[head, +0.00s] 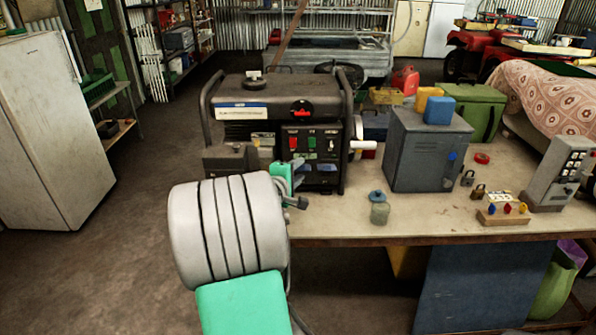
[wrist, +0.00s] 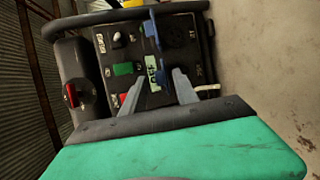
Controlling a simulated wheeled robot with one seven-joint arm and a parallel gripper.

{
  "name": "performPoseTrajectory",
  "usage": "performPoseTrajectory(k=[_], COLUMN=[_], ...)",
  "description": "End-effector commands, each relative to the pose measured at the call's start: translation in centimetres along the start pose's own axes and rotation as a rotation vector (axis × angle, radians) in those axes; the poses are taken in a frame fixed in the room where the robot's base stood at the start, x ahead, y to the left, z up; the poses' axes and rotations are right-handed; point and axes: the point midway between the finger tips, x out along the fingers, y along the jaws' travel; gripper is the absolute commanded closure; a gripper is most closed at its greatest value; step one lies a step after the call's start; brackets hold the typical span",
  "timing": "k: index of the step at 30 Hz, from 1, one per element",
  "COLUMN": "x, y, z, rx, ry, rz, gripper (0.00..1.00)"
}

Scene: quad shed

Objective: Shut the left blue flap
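A dark generator (head: 280,115) stands on the bench, with a control panel facing me. In the wrist view the panel appears turned sideways. Whether each flap is open is hard to tell. My gripper (head: 300,184) is in front of the panel's lower left part, partly covering it in the head view. Its two grey fingers (wrist: 159,82) are apart with nothing held between them.
A red switch (head: 293,142) and a green switch (head: 311,142) sit on the panel. A grey metal box (head: 425,150) stands to the right, with a jar (head: 379,210) in front. Padlocks and a small peg block (head: 503,214) lie farther right.

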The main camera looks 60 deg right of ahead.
Motion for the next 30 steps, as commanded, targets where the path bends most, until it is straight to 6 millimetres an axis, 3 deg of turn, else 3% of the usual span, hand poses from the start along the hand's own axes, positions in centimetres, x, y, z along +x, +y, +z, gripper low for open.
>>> performPoseTrajectory(k=[9,22,30], x=[0.67,0.63,0.62], y=[0.0,0.03,0.1], z=[-0.02,-0.05,-0.07], rx=[0.002,0.003,0.003], ry=[0.001,0.002,0.002], rz=[0.0,0.0,0.001], gripper=[0.65,1.0,1.0])
